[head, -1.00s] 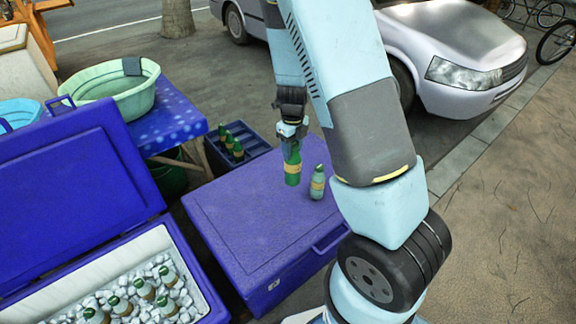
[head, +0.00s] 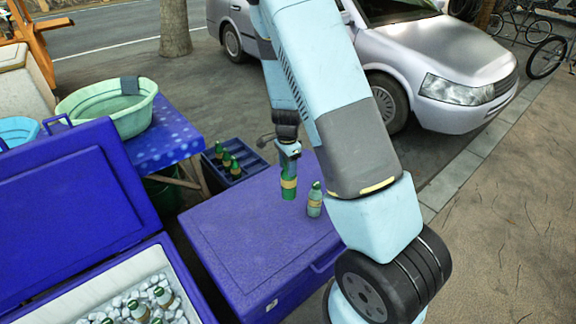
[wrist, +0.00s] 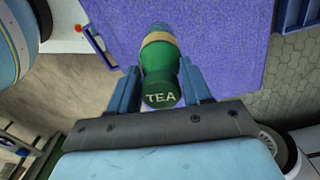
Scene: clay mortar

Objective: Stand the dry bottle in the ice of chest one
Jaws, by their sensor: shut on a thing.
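My gripper (head: 289,158) is shut on a dark green bottle (head: 288,188) with a tan label. It holds the bottle upright over the lid of the closed blue chest (head: 255,245); whether its base touches the lid I cannot tell. In the wrist view the fingers grip the bottle (wrist: 160,65), whose cap end reads TEA. A paler, frosted-looking bottle (head: 314,203) stands on the lid just right of it. The open blue chest (head: 75,215) at lower left holds white ice (head: 120,300) with several pale bottles standing in it. I see no chest number.
A dark blue crate (head: 232,172) with green bottles stands behind the closed chest. A blue table (head: 165,140) with a green basin (head: 110,108) is at left. The open chest's raised lid stands beside the closed chest. A silver car (head: 440,70) is parked behind.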

